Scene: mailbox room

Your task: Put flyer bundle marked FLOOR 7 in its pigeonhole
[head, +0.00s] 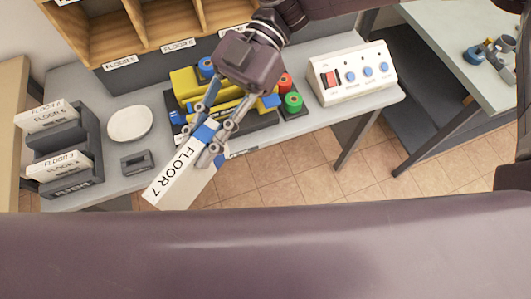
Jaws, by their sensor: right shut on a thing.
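The flyer bundle marked FLOOR 7 (178,180) is a white slab with a blue band. My right gripper (209,134) is shut on it at its banded end, and the bundle slants down to the left, in front of the table's front edge. The wooden pigeonhole unit (105,50) stands at the back left, with its upper part out of frame. One label on its lower edge reads FLOOR 6 (179,44); another label further right is partly hidden by my arm, and I cannot read it. My left gripper is not in view.
A dark rack (88,140) with other white flyer bundles (45,115) stands at the left of the grey table (205,178). A white dish (130,124), yellow device (185,82), green-topped spool (293,101) and white button box (352,75) stand on the table. A second table (440,35) is at the right.

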